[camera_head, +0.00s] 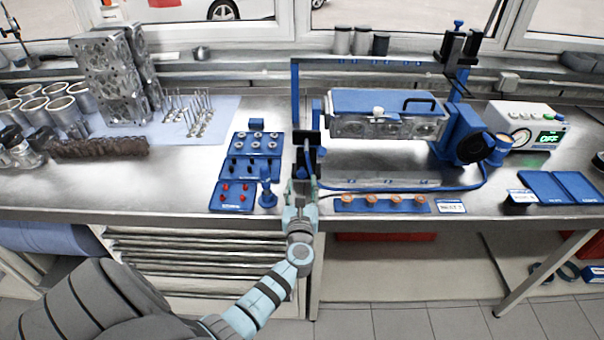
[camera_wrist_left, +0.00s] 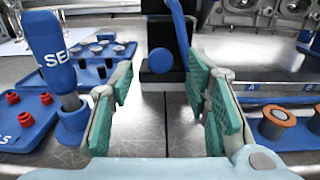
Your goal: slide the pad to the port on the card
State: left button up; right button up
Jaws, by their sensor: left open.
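My left gripper (camera_head: 301,188) is open and empty over the front part of the bench; its two green-padded fingers show in the left wrist view (camera_wrist_left: 160,100). Beyond and between them stands a black block with a blue ball knob (camera_wrist_left: 160,61) and a blue lever; it shows in the head view as a dark upright piece (camera_head: 307,145). It may be the pad, but I cannot tell surely. It is apart from the fingers. A small white card (camera_head: 451,206) lies at the bench front; its text is too small to read. My right gripper is out of view.
A blue-handled tool (camera_head: 267,193) stands close left of the gripper, beside a blue tray of red parts (camera_head: 231,197). A blue strip with several copper-coloured rings (camera_head: 382,204) lies right. The cylinder head (camera_head: 388,125) under a blue plate (camera_head: 375,101) stands behind.

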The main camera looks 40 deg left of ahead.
aim_at(302, 175)
pick_arm(q)
jog(key=b+x, duration=0.1)
jog(key=x, duration=0.5)
jog(key=shift+f, duration=0.15)
grip_shut()
